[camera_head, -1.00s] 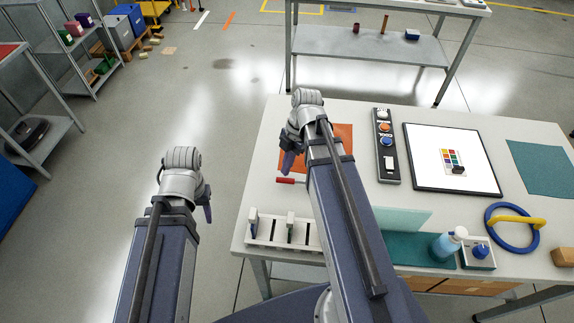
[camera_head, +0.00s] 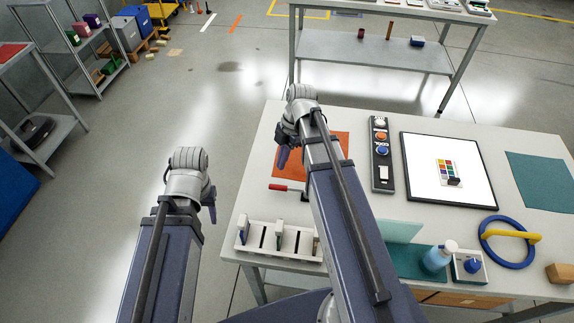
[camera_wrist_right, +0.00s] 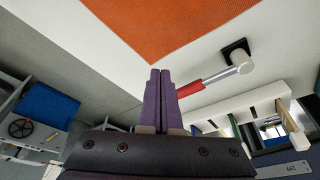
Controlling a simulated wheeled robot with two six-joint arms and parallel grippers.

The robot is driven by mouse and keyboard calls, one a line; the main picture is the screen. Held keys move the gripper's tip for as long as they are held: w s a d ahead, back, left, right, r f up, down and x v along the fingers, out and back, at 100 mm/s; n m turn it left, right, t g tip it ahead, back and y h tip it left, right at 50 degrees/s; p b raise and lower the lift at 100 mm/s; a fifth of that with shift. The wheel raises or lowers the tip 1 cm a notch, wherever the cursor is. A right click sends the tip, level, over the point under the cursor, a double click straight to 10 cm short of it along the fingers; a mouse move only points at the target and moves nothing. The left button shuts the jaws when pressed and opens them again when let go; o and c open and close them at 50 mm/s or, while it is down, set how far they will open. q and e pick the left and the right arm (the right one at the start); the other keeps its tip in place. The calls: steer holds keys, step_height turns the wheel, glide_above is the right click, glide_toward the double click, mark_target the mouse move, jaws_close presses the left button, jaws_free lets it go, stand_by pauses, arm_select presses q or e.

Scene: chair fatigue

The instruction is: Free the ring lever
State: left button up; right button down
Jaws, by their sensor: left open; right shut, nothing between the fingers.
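A lever with a red grip (camera_head: 281,187) and a grey shaft lies at the left side of the table, just below the orange mat. In the right wrist view its red grip (camera_wrist_right: 190,90) is just right of the fingertips, and its shaft reaches a black square mount (camera_wrist_right: 234,50). A blue ring (camera_head: 484,234) with a yellow bar (camera_head: 510,234) across it lies at the table's right. My right gripper (camera_head: 281,158) is shut and empty by the orange mat, close to the lever; it also shows in the right wrist view (camera_wrist_right: 160,72). My left gripper (camera_head: 212,212) is open, left of the table.
A white slotted rack (camera_head: 262,243) stands at the near left edge. A switch panel (camera_head: 381,155), a white board (camera_head: 421,170) and a spray bottle (camera_head: 437,258) are to the right of my right arm.

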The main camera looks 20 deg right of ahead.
steer(key=shift+d+r+p, duration=0.15)
steer(key=shift+r+p, duration=0.15)
steer(key=shift+r, duration=0.25)
step_height(320, 180, up, 8)
steer(key=w+d+p, duration=0.1)
steer(key=w+p, duration=0.1)
steer(key=p, duration=0.6)
steer(key=shift+w, duration=0.2)
steer(key=shift+r, duration=0.1)
steer(key=s+a+f+m+h, duration=0.1)
steer(key=s+a+m+h, duration=0.3)
steer(key=s+a+m, duration=0.8)
steer(key=a+m, duration=0.3)
steer(key=m, duration=0.2)
steer(key=shift+s+f+m+t+h, duration=0.2)
steer(key=shift+m+t+h, duration=0.1)
steer(key=shift+t, duration=0.1)
